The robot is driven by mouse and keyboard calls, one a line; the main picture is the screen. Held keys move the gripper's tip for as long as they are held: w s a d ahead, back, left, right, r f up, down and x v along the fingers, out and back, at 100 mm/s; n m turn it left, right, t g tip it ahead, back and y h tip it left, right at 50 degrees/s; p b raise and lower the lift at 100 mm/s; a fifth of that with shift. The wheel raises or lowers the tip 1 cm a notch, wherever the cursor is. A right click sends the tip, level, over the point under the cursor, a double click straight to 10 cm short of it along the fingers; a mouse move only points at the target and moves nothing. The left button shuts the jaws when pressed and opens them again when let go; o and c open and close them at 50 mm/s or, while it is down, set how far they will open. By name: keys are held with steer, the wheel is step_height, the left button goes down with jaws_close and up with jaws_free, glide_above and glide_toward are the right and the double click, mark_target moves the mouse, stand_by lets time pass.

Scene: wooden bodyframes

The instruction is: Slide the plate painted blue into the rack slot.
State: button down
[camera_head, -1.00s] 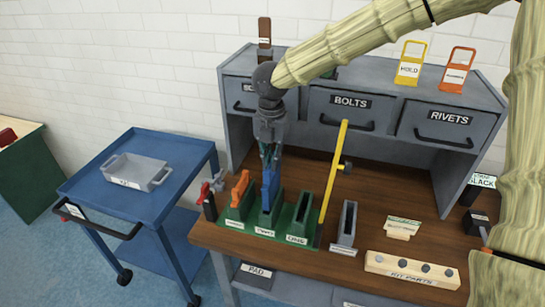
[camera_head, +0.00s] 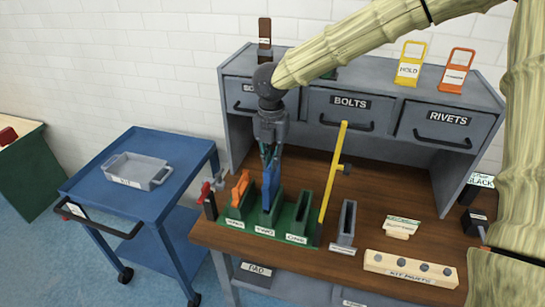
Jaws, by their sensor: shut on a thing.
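The blue plate (camera_head: 267,192) stands upright at the middle slot of the green rack (camera_head: 283,235) on the workbench. Its lower end meets the slot, and I cannot tell how deep it sits. My gripper (camera_head: 269,160) points straight down and is shut on the top of the blue plate. An orange plate (camera_head: 240,187) stands in the rack's left slot. The right slot is empty. Small labels sit on the rack's front below the slots.
A yellow bar (camera_head: 333,178) rises just right of the rack. A grey slotted holder (camera_head: 346,222) and a wooden kit parts block (camera_head: 411,269) stand further right. A red-handled clamp (camera_head: 210,195) is left of the rack. Drawers (camera_head: 350,105) rise behind.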

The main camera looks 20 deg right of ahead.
mark_target(272, 183)
steer(key=shift+f+b, duration=1.65)
steer(key=shift+f, duration=3.4)
stand_by(0.8)
steer(key=c, duration=1.5)
jaws_free()
steer(key=shift+o, duration=0.2)
steer(key=shift+r, duration=0.1)
step_height(272, 183, up, 12)
steer(key=shift+f, duration=0.1)
